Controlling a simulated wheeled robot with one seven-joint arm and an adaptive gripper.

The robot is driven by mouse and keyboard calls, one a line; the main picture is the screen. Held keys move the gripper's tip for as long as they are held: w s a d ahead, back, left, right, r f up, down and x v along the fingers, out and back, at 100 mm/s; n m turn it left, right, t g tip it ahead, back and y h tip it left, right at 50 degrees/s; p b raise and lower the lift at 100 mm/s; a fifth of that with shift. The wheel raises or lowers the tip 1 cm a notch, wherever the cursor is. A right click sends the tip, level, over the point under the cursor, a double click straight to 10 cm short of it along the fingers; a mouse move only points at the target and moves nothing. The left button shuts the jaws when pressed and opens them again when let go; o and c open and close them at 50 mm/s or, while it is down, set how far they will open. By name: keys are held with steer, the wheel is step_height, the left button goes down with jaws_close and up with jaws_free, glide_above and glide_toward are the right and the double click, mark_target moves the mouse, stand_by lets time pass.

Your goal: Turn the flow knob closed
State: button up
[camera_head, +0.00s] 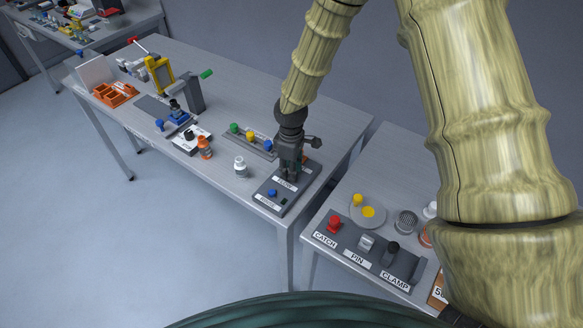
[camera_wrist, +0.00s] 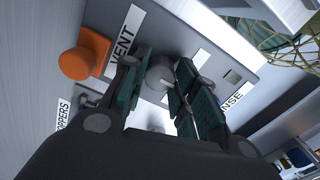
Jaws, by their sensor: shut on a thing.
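The flow knob is a short grey round knob (camera_wrist: 160,73) on a grey panel (camera_head: 276,210) at the table's near right corner. My gripper (camera_head: 289,176) reaches down onto this panel, just behind the white label that seems to read FLOW (camera_head: 285,184). In the wrist view my gripper's teal-padded fingers (camera_wrist: 158,84) are closed around the sides of the grey knob. In the head view the gripper hides the knob. Any pointer mark on the knob is not visible, so I cannot tell its turn position.
An orange knob (camera_wrist: 84,56) by a VENT label stands close beside my fingers. A blue knob (camera_head: 272,193) sits on the panel's near part. A white-capped bottle (camera_head: 240,168) stands left of the panel. A second table with a CATCH, PIN and CLAMP panel (camera_head: 345,252) lies right.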

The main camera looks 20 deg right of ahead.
steer(key=shift+w, duration=0.1)
stand_by(0.5)
steer(key=o, duration=1)
step_height(320, 180, up, 12)
stand_by(0.5)
